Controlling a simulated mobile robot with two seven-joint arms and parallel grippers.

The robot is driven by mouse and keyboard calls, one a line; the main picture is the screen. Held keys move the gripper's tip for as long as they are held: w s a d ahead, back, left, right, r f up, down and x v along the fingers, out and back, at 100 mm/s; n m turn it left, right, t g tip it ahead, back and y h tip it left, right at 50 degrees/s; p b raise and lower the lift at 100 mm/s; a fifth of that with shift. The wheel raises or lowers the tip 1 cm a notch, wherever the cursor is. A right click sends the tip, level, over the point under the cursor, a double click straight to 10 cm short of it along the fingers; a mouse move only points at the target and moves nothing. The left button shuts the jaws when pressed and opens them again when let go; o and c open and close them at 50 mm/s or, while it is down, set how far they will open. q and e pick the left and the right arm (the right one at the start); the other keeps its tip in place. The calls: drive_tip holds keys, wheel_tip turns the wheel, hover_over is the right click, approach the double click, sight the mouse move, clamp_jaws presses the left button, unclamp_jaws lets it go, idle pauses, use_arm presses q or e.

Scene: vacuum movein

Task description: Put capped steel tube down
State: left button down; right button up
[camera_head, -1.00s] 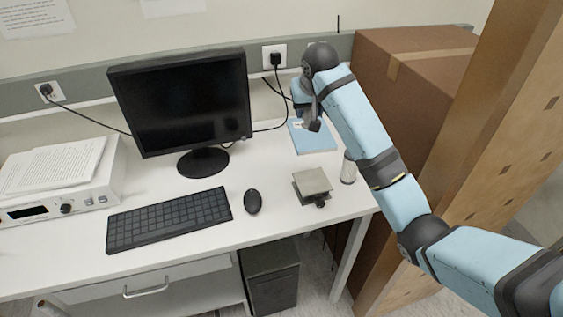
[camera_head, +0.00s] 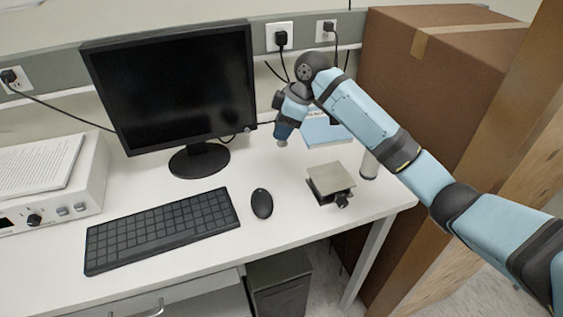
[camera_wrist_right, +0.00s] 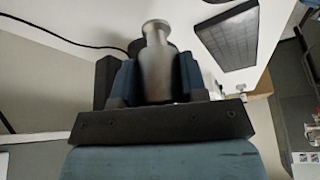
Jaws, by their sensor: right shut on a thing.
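My right gripper (camera_head: 286,129) is above the desk, in front of the monitor's right side, and points down. It is shut on the capped steel tube (camera_wrist_right: 156,60), which stands out between the two dark fingers in the right wrist view. In the head view only a small grey end of the tube (camera_head: 282,143) shows below the fingers. It looks clear of the desk, though the exact height is hard to tell. My left gripper is not in view.
A small lab jack (camera_head: 331,179) and a pale cylinder (camera_head: 369,166) stand near the desk's right edge. A blue book (camera_head: 326,131) lies behind them. The monitor (camera_head: 175,85), mouse (camera_head: 262,203) and keyboard (camera_head: 162,230) are left. A large cardboard box (camera_head: 440,90) stands right.

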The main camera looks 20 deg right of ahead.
wheel_tip(320, 180, down, 7)
drive_tip(key=shift+f, duration=0.15)
wheel_tip(320, 180, down, 4)
drive_tip(key=shift+f, duration=0.1)
drive_tip(key=shift+w, duration=0.1)
drive_tip(key=shift+f, duration=0.1)
drive_tip(key=o, duration=1)
drive_tip(key=v, duration=1.2)
